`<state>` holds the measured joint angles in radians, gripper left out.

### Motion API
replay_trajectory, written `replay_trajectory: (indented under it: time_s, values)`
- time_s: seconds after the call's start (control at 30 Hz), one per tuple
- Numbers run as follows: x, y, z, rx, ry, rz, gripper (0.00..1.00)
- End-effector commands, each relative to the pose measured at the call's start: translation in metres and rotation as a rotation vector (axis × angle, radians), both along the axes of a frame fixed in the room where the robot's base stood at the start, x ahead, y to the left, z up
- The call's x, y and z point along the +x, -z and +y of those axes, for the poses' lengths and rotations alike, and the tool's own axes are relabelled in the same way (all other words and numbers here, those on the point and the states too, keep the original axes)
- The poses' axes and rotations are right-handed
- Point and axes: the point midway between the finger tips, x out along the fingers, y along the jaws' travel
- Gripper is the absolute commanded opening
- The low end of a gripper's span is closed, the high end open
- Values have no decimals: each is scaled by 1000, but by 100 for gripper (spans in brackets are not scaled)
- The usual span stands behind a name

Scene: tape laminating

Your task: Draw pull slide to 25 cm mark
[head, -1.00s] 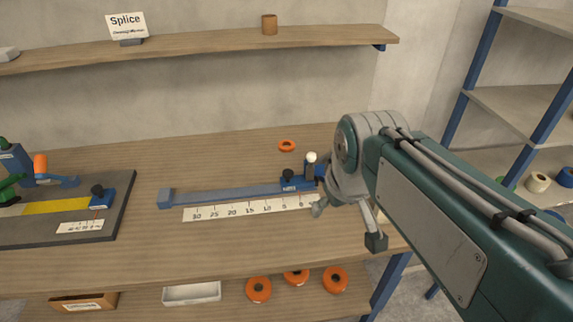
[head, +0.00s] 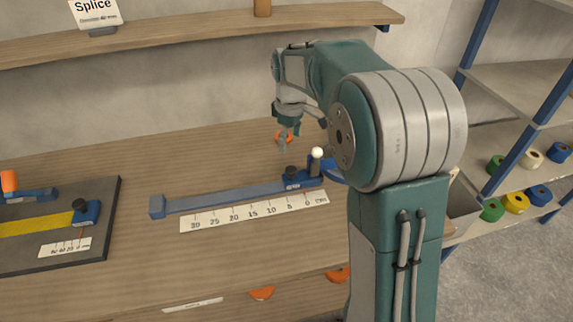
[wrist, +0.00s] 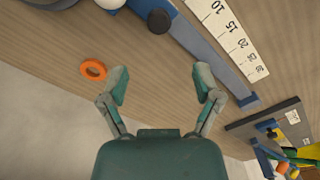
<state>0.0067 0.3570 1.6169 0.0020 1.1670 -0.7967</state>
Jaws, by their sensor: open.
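The pull slide, a small blue block (head: 298,183) with a black knob (head: 291,171), sits at the right end of the grey-blue rail (head: 215,200), near the 0 to 5 marks. Its exact reading is unclear. The white scale (head: 250,213) lies in front of the rail, with 25 toward its left end. My gripper (head: 283,140) is open and empty above the table behind the rail. In the wrist view my gripper (wrist: 162,82) shows two spread fingers with bare table between them, and the black knob (wrist: 159,20) lies beyond them, apart.
A lever with a white ball (head: 316,153) stands just right of the slide. A dark board (head: 95,240) with a yellow strip is at left. A shelf (head: 200,38) runs above the table.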

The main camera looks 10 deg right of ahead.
Motion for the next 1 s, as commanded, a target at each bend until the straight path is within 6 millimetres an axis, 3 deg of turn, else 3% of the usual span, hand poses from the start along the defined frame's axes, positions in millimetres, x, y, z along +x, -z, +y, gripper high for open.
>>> replay_trajectory:
  time_s: [0.5,0.7,0.97,1.0]
  values:
    - [-1,88,1,-2,3,4,82]
    - [-1,102,1,-2,4,2,82]
    - [-1,103,1,-1,4,0,82]
    - [-1,103,1,-2,4,1,64]
